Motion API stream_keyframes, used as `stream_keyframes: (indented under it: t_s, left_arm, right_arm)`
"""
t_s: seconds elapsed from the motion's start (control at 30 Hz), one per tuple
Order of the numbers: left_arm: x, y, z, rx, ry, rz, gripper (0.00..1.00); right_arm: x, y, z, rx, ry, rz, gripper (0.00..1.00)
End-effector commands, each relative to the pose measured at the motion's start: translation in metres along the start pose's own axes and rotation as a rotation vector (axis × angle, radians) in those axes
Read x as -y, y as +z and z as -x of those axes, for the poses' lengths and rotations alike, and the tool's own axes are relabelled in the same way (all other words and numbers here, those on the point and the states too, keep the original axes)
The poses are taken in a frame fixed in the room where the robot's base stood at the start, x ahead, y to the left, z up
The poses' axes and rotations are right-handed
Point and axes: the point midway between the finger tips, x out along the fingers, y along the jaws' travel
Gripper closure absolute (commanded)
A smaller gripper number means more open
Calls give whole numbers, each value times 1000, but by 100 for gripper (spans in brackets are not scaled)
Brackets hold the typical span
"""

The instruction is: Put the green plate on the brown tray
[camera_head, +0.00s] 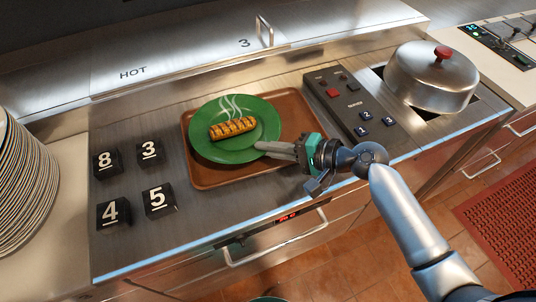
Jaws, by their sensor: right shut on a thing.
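The green plate (235,148) carries a grilled, striped food piece (232,128) with white steam marks above it. The plate appears over the left part of the brown tray (290,110), on the steel counter. I cannot tell whether it rests on the tray or is held just above it. My right gripper (262,147) reaches in from the right and is shut on the plate's right front rim. Its fingers hide a little of the rim and tray. My left gripper is not in view.
Black number blocks (107,164) stand left of the tray. A stack of plates (22,190) is at the far left. A button panel (352,105) and a domed steel lid with a red knob (432,78) are to the right. The counter's front edge lies close below the tray.

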Motion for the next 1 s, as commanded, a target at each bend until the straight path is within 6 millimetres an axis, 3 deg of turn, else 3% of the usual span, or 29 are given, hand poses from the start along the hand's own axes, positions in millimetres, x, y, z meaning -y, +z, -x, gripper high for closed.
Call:
stream_keyframes:
  t_s: [0.13, 0.53, 0.6, 0.67, 1.0]
  left_arm:
    - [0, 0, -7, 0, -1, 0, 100]
    - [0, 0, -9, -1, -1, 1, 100]
    - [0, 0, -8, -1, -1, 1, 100]
    - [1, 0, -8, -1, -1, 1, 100]
    - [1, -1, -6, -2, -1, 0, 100]
  right_arm:
    - [-14, -3, -7, -2, -7, 0, 100]
    - [-18, -4, -8, -1, -8, 2, 100]
    - [-20, -3, -8, 0, 0, 0, 88]
    - [-20, -3, -8, 0, 0, 0, 82]
    - [-18, -3, -4, -1, 1, 1, 82]
